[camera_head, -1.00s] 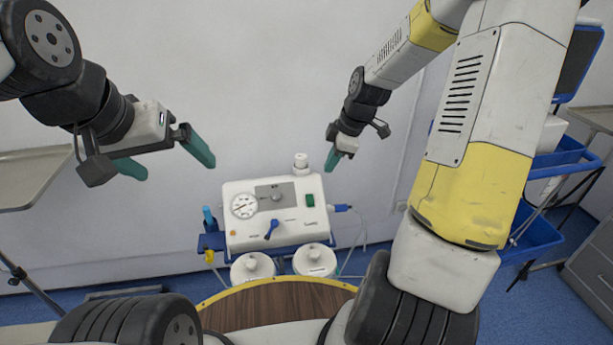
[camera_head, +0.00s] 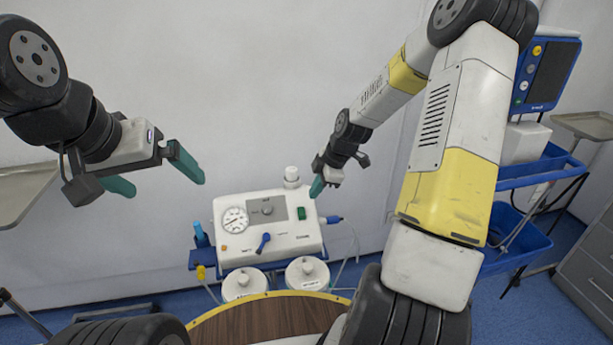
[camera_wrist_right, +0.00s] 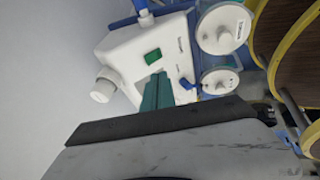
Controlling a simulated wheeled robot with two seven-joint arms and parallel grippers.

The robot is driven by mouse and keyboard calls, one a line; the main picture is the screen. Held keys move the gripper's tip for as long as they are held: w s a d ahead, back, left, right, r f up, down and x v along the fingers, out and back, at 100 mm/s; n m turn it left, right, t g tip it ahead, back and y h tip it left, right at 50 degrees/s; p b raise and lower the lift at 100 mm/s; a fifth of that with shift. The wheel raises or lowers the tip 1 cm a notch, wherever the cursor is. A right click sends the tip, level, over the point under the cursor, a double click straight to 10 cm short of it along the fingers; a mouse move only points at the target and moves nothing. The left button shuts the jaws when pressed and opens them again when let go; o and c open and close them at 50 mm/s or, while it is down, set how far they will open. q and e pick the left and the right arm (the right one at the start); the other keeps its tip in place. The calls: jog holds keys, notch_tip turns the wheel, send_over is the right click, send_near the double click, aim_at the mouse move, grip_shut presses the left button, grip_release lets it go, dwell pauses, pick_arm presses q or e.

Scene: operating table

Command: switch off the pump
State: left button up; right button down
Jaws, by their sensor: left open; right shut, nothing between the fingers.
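The white pump (camera_head: 262,228) stands against the wall on a blue rail, with a round gauge (camera_head: 235,220), a grey panel with a knob, a blue lever (camera_head: 263,243) and a green switch (camera_head: 301,213) on its front. The green switch also shows in the right wrist view (camera_wrist_right: 152,56). My right gripper (camera_head: 317,187) is shut and empty, its green fingertips just above the pump's upper right corner, near the switch. In the right wrist view its fingers (camera_wrist_right: 157,88) are together below the switch; I cannot tell whether they touch the pump. My left gripper (camera_head: 153,177) is open and empty, left of the pump.
Two white-lidded jars (camera_head: 307,273) sit below the pump. A round wooden top (camera_head: 255,321) with a yellow rim is in front. A blue cart (camera_head: 528,170) with a monitor stands at the right. A tray (camera_head: 22,192) is at the far left.

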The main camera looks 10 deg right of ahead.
send_near(302, 214)
jog(key=a+f, duration=0.2)
jog(key=shift+w+d+f, duration=0.15)
jog(key=shift+w+f, duration=0.7)
jog(key=shift+f, duration=0.25)
jog(key=shift+w+f, duration=0.3)
jog(key=shift+w+f, duration=0.2)
jog(key=shift+w, duration=0.1)
jog(key=shift+s, duration=0.1)
jog(key=shift+s+f, duration=0.1)
jog(key=shift+s, duration=0.6)
